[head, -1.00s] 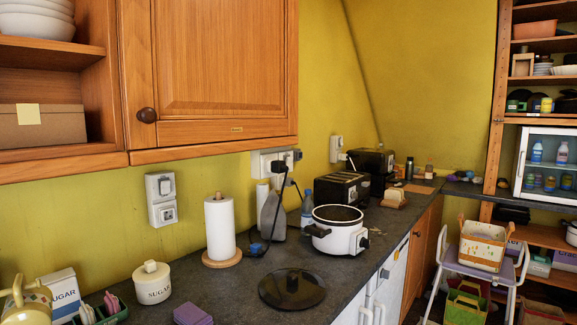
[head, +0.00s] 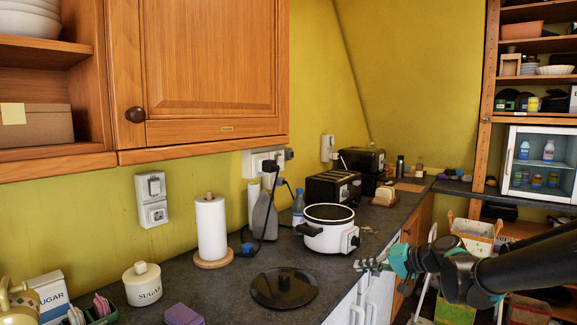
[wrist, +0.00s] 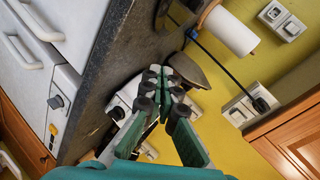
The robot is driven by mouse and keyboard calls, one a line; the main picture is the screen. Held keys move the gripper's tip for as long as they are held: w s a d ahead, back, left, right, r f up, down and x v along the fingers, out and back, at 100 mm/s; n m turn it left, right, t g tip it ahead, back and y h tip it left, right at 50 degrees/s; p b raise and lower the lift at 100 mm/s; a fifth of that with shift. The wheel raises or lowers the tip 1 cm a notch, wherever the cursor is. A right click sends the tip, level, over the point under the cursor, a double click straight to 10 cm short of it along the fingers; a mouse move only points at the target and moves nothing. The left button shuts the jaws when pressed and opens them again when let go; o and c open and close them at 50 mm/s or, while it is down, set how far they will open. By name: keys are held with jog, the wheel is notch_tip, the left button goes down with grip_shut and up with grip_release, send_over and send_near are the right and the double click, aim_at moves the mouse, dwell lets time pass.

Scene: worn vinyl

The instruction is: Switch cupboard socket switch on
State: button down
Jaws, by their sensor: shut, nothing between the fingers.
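A white wall box with a switch above a socket (head: 152,200) is on the yellow wall left of the paper towel; it also shows at the upper right of the wrist view (wrist: 282,20). A wider white socket unit (head: 254,164) with black plugs is under the cupboard; it also shows in the wrist view (wrist: 236,112). Another white socket (head: 327,147) is farther back. I cannot tell which is the cupboard socket or the switch positions. My gripper (head: 370,265) is shut and empty at the counter's front edge, apart from all sockets; its closed fingers (wrist: 166,78) fill the wrist view's middle.
The wooden wall cupboard (head: 210,75) overhangs the counter.

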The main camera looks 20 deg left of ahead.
aim_at(282, 157)
jog(key=w+a+r+m+y, duration=0.2)
jog(key=w+a+r+y, duration=0.2)
jog(key=a+r, duration=0.5)
jog(key=w+a+r+m+t+y, duration=0.1)
jog(key=w+a+r+y, duration=0.4)
jog(key=w+a+r, duration=0.4)
notch_tip(282, 157, up, 3)
jog(key=shift+r+m, duration=0.1)
jog(key=shift+m, duration=0.3)
jog(key=shift+w, duration=0.1)
jog(key=x, duration=1.3)
jog(key=shift+w+a+r, duration=0.1)
jog(key=shift+a+r, duration=0.2)
jog(key=shift+r, duration=0.1)
